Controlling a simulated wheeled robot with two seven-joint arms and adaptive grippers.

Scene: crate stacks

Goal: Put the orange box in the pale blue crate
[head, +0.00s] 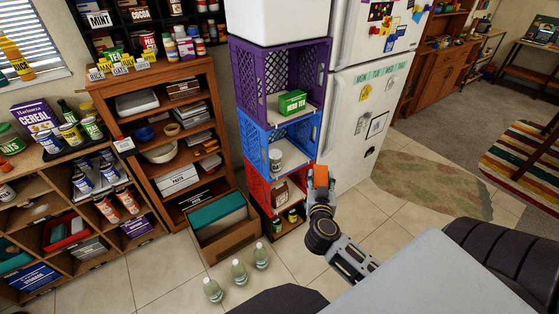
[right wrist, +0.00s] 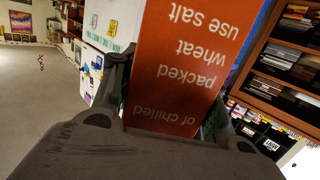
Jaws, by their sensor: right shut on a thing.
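My right gripper (head: 319,192) is shut on the orange box (head: 321,176), in front of the crate stack's right side, near the level of the red crate's top. In the right wrist view the orange box (right wrist: 180,75) stands between the fingers (right wrist: 165,105), its upside-down white lettering facing the camera. The blue crate (head: 304,130) is the middle open-fronted crate of the stack and holds a white can or cup (head: 275,159). I cannot tell whether it is the pale blue one. My left gripper is not in view.
A purple crate (head: 255,72) with a green box (head: 292,102) sits above the blue one; a red crate (head: 258,192) with goods is below. A white bin (head: 275,20) tops the stack. A fridge (head: 358,100) stands right. Several bottles (head: 239,272) stand on the floor.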

